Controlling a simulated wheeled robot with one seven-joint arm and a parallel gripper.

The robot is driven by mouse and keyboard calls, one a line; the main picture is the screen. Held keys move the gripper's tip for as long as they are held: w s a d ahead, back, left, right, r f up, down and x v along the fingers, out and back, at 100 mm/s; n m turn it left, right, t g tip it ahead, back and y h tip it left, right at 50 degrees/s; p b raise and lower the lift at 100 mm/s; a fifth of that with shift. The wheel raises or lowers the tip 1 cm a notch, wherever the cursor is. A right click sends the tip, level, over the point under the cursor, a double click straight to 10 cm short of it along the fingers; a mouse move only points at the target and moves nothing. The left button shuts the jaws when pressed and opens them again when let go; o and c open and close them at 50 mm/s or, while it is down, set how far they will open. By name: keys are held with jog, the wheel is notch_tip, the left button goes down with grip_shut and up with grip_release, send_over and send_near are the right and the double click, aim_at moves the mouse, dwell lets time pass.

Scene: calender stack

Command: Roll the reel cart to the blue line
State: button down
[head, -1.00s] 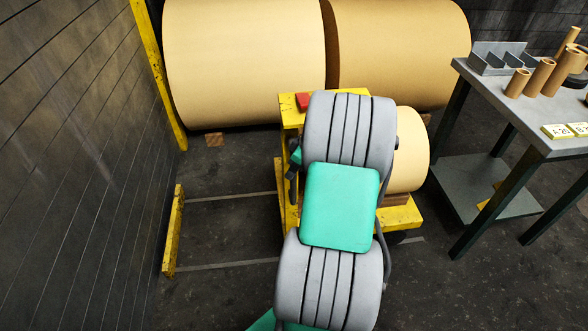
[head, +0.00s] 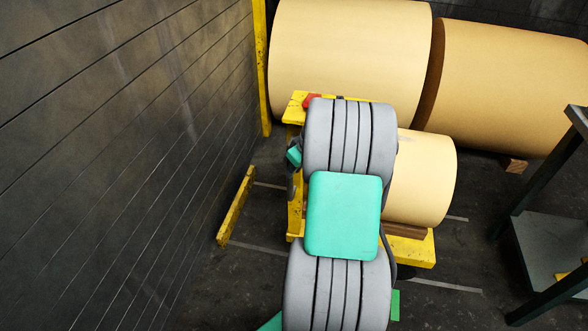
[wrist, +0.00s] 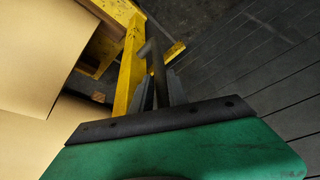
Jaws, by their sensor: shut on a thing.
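The reel cart (head: 416,249) has a yellow frame and carries a tan paper reel (head: 425,180). It stands ahead of me, partly hidden behind my grey and teal arm. Its yellow post also shows in the wrist view (wrist: 130,65). My gripper (head: 293,168) is at the left side of the cart, mostly hidden by my arm in the head view. In the wrist view the gripper fingers (wrist: 158,88) are shut on the cart's dark handle bar (wrist: 154,62). No blue line shows; the floor lines (head: 445,286) in view look pale grey.
A dark panelled wall (head: 120,150) runs along the left. A low yellow rail (head: 236,206) lies beside it, close to the cart's left. Large tan rolls (head: 350,60) block the back. A table (head: 560,245) stands at the right edge, with clear floor between it and the cart.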

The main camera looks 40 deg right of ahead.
jog(key=shift+d+r+h, duration=0.3)
jog(key=shift+d+r, duration=0.2)
jog(key=shift+d, duration=0.35)
jog(key=c, duration=1.5)
grip_release()
jog(key=shift+w+f, duration=0.1)
jog(key=shift+w, duration=0.1)
jog(key=shift+o, duration=1)
jog(key=shift+a+f, duration=0.1)
jog(key=shift+a, duration=0.05)
notch_tip(320, 180, up, 7)
jog(key=s+d, duration=0.1)
jog(key=s+a+f+p, duration=0.1)
jog(key=s+a+f, duration=0.1)
jog(key=s, duration=1)
jog(key=shift+s+f+m+y, duration=0.2)
jog(key=shift+s+m+y, duration=0.1)
jog(key=shift+s+y, duration=0.1)
